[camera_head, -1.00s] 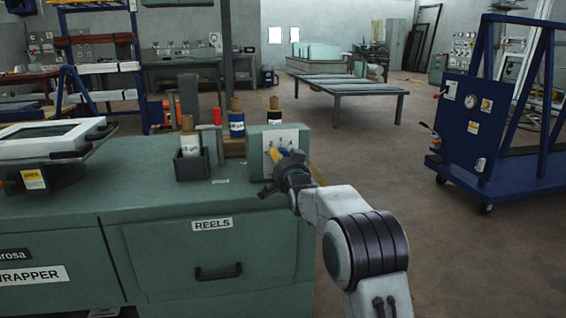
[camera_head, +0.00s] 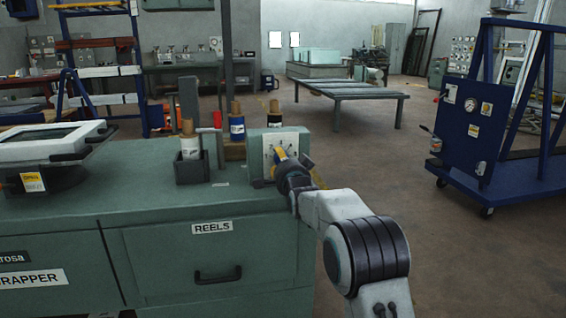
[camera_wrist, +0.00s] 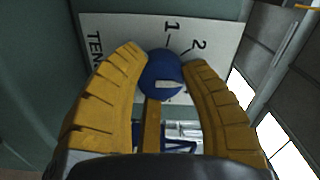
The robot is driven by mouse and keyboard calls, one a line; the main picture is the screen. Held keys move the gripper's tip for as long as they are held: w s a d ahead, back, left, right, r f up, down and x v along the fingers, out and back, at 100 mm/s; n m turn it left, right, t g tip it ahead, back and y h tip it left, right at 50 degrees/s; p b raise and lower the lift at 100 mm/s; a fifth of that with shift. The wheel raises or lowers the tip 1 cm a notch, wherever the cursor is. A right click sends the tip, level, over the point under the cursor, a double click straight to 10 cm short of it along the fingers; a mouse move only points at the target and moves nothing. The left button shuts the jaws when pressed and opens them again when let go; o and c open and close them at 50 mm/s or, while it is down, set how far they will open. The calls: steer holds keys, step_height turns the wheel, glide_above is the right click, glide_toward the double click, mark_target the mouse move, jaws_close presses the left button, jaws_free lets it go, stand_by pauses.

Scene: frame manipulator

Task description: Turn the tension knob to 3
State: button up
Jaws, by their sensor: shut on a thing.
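The tension knob (camera_wrist: 158,68) is a blue round knob with a white mark, on a white dial plate (camera_wrist: 101,22) printed with 1, 2 and part of a word starting "TEN". My gripper (camera_wrist: 163,62) has its two yellow ridged fingers on either side of the knob, shut on it. The 3 cannot be made out in the wrist view, and I cannot tell which number the white mark points to. In the head view the plate (camera_head: 293,139) is on a green box, and my gripper (camera_head: 281,158) is in front of it, hiding the knob.
The green box (camera_head: 255,140) stands at the right end of the green cabinet top (camera_head: 120,185). Several reels (camera_head: 237,125) and a red-handled post (camera_head: 217,120) stand just left of it. Open floor lies to the right, with a blue wheeled frame (camera_head: 470,120) farther off.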

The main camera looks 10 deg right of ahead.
steer(key=shift+a, duration=0.15)
steer(key=o, duration=1.2)
steer(key=shift+s, duration=5.95)
